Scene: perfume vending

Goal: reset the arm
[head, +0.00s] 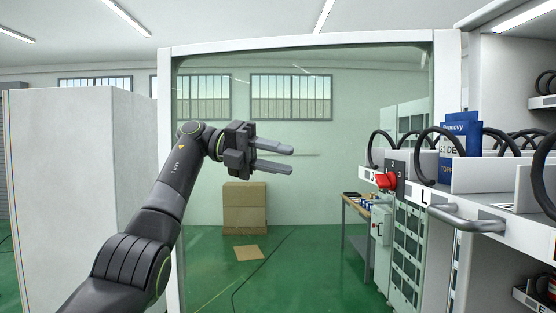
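My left arm reaches up from the bottom left in the head view. Its gripper (277,160) is raised in front of the glass door, with its two fingers apart and pointing right. Nothing shows between the fingers. My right gripper is out of the picture. The open vending machine stands at the right, and its pulled-out shelf (490,223) carries a blue box (460,140) among black spiral coils (383,147). The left gripper is well to the left of this shelf and apart from it.
A glass door with a white frame (440,95) spans the middle. A red knob (386,180) and a grey handle (470,219) stick out at the shelf front. Cardboard boxes (244,208) and a table (356,205) show through the glass. A white cabinet (65,190) stands left.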

